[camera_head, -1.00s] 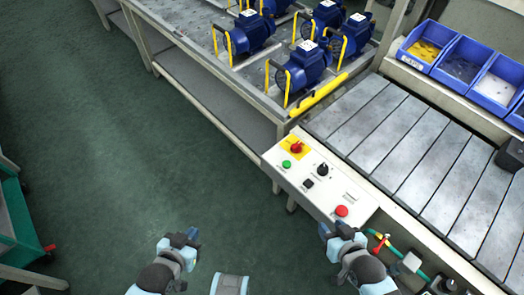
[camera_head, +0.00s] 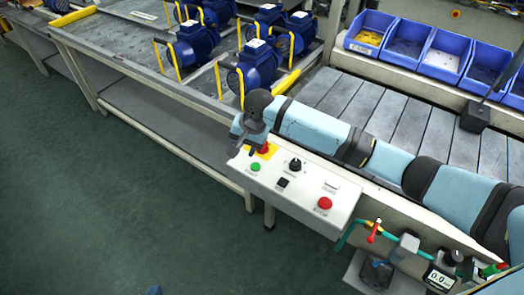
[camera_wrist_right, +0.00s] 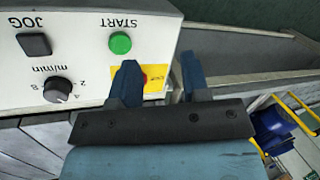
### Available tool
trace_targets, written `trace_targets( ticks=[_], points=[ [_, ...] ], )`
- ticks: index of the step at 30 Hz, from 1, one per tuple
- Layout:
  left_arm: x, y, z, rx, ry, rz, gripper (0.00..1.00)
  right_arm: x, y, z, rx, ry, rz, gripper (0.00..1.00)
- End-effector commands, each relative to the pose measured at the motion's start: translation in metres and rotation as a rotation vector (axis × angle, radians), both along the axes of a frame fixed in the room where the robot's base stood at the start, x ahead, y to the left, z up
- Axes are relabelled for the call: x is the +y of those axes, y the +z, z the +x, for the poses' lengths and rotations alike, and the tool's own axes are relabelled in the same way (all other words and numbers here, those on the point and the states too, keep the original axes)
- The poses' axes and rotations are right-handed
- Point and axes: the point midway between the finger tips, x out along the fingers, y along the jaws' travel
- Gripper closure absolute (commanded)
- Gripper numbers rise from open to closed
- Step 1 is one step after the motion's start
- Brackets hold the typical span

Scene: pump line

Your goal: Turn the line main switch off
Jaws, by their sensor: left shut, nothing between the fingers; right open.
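The line main switch is a red rotary knob (camera_head: 264,148) on a yellow plate at the far-left end of the white control panel (camera_head: 318,212). My right gripper (camera_head: 247,133) is right above and beside it. In the right wrist view the fingers of my right gripper (camera_wrist_right: 160,63) are open. The yellow plate (camera_wrist_right: 154,82) and a bit of the red knob show between them. The left finger hides part of the knob, so its turn position cannot be read. My left gripper (camera_head: 153,290) barely shows at the bottom edge, shut and empty, far from the panel.
The panel also bears a green START button (camera_head: 255,167), a black speed knob (camera_head: 295,164), a black JOG button (camera_head: 283,182) and a red button (camera_head: 325,203). Blue pumps stand on the table behind. Blue bins (camera_head: 407,45) line the conveyor's far side. Floor at left is clear.

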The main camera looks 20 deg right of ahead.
Motion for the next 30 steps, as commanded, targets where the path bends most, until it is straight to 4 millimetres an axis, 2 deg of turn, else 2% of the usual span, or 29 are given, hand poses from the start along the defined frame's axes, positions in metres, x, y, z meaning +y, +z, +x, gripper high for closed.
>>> trace_targets(
  ticks=[1, 6, 10, 14, 17, 20, 30],
  points=[
    [0.000, -0.014, 0.000, 0.004, 0.001, -0.002, 1.00, -0.014, 0.008, 0.016, 0.027, -0.055, -0.045, 0.57],
    [-0.001, -0.028, 0.000, 0.017, 0.004, -0.007, 1.00, -0.050, 0.045, 0.041, 0.129, -0.240, -0.162, 0.57],
    [-0.002, -0.030, 0.001, 0.013, 0.007, -0.011, 1.00, -0.066, 0.065, 0.049, 0.166, -0.329, -0.211, 0.57],
    [-0.002, -0.027, 0.003, 0.006, 0.007, -0.015, 1.00, -0.072, 0.069, 0.051, 0.180, -0.361, -0.230, 0.57],
    [-0.002, -0.026, 0.004, 0.002, 0.007, -0.016, 1.00, -0.072, 0.060, 0.051, 0.183, -0.362, -0.231, 0.57],
    [-0.002, -0.027, 0.004, 0.001, 0.006, -0.014, 1.00, -0.072, 0.043, 0.051, 0.183, -0.362, -0.232, 0.57],
    [-0.001, -0.036, 0.003, -0.001, -0.004, -0.003, 1.00, -0.071, -0.029, 0.051, 0.181, -0.361, -0.230, 0.57]
  ],
)
